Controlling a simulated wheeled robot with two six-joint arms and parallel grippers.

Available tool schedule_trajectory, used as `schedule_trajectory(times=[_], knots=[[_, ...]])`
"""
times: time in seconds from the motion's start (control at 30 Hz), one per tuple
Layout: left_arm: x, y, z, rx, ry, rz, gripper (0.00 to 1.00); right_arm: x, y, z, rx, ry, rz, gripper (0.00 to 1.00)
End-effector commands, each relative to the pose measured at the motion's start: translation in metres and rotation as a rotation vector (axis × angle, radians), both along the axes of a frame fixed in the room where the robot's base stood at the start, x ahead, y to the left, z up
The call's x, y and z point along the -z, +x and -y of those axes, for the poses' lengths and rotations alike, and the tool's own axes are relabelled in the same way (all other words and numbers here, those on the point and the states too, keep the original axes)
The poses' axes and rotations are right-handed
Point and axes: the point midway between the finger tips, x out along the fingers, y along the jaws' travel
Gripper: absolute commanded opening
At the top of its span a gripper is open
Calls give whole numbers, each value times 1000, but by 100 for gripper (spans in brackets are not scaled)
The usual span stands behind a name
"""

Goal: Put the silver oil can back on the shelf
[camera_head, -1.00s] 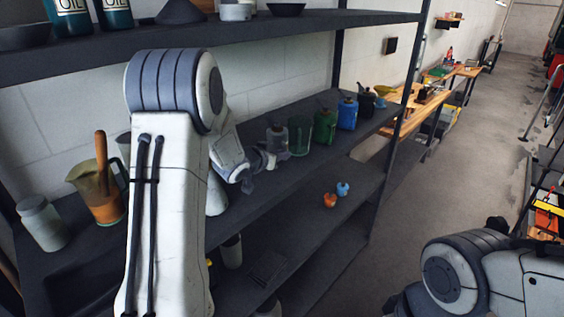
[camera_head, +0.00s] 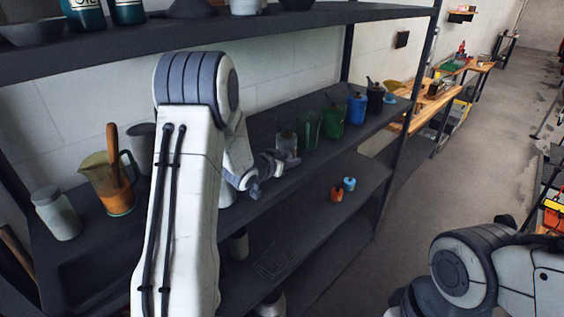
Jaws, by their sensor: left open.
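The silver oil can (camera_head: 287,143) is grey and stands upright on the middle shelf (camera_head: 235,215), at the near end of a row of cans. My left gripper (camera_head: 280,164) is open, just in front of the can and low beside it. Its fingers partly cover the can's lower part, and I cannot tell whether they touch it. My left arm hides part of the shelf. My right arm shows at the bottom right, but its gripper is out of view.
To the right in the row stand a dark green can (camera_head: 309,130), a green can (camera_head: 333,115), a blue can (camera_head: 356,107) and a black can (camera_head: 375,97). An amber jug (camera_head: 118,190) and a grey jar (camera_head: 57,214) stand left. Small orange (camera_head: 337,194) and blue (camera_head: 349,183) items lie below.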

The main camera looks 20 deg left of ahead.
Motion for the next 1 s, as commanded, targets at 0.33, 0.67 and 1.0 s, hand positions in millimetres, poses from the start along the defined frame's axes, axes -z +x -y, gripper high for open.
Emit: schedule_trajectory(times=[0.33,0.67,1.0], knots=[[-25,-62,-10,-4,3,5,43,19,0,0,3,0,0,52],[-42,-103,-15,-1,1,2,43,23,0,0,4,0,0,52],[-41,-103,3,3,36,-43,43,23,0,0,4,0,0,52]])
